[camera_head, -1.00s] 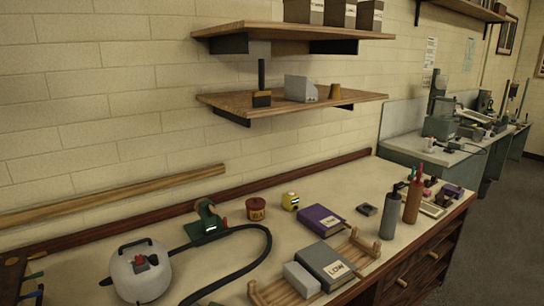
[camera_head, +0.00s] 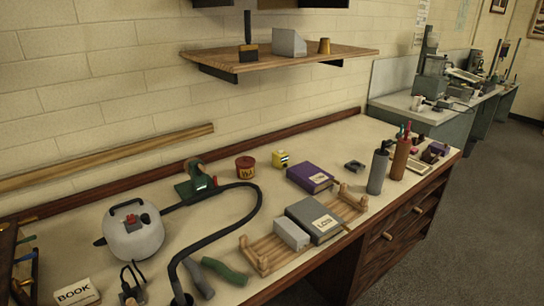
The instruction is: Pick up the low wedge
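A dark grey block (camera_head: 309,214) with a white label that seems to read LOW lies on a slatted wooden rack (camera_head: 262,262) near the front edge of the bench. From here it looks like a thick slab, and I cannot tell how much its top slopes. A smaller light grey block (camera_head: 291,234) sits against its left side on the same rack. A grey wedge-shaped piece (camera_head: 289,43) stands on the wall shelf. Neither of my grippers is in view.
Behind the rack lie a purple labelled block (camera_head: 310,177), a red tin (camera_head: 245,167) and a yellow item (camera_head: 280,159). Two bottles (camera_head: 378,170) stand to the right. A white canister (camera_head: 133,235) with a black hose (camera_head: 257,210) and a BOOK-labelled block (camera_head: 76,292) are left.

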